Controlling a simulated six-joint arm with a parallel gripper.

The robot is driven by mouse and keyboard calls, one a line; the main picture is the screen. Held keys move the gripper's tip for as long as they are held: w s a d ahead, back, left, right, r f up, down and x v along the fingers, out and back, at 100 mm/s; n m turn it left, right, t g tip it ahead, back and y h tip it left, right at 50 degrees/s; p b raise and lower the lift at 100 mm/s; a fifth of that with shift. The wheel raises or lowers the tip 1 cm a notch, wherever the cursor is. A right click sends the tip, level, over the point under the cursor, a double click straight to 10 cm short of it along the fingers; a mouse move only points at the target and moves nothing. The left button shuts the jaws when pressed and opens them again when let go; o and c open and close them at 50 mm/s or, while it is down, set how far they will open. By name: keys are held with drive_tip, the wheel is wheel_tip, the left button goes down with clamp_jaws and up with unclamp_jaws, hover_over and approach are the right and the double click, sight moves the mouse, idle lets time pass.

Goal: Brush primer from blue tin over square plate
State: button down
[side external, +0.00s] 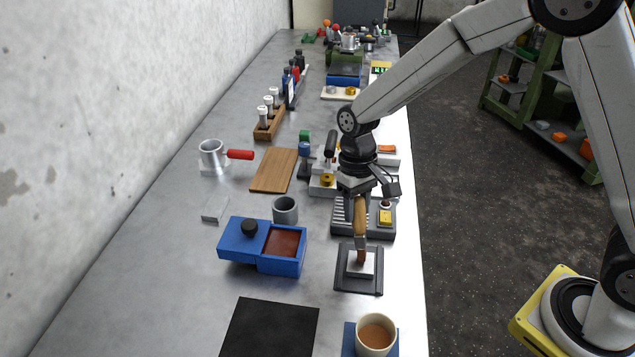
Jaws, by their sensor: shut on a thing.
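My gripper (361,196) is shut on the wooden handle of a brush (360,222), which points down. The brush's brown bristle end (361,257) is at the light square plate (357,271) and seems to touch its top; the exact contact is too small to tell. The plate sits on a dark grey holder (343,284) near the front of the bench. The blue tin (265,265) stands to the left of the plate with reddish-brown primer (283,243) in its open right part. Its blue lid (238,237) with a black knob is slid to the left.
A cup of brown liquid (375,335) on a blue mat and a black mat (268,330) lie in front. A grey cup (285,210) stands behind the tin. A ribbed grey fixture (378,219) is just behind the plate. A wooden board (273,170) and red-handled pot (212,156) are further back.

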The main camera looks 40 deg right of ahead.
drive_tip(key=shift+s+a+f, duration=0.1)
drive_tip(key=shift+s+a, duration=0.75)
drive_tip(key=shift+a, duration=0.05)
drive_tip(key=shift+s+a+r, duration=0.1)
drive_tip(key=shift+s+r, duration=0.05)
drive_tip(key=shift+r, duration=0.05)
drive_tip(key=s+v, duration=0.1)
drive_tip(key=v, duration=0.6)
drive_tip(key=shift+a+r, duration=0.25)
drive_tip(key=shift+r, duration=0.2)
drive_tip(key=shift+s+f, duration=0.15)
drive_tip(key=shift+f, duration=0.4)
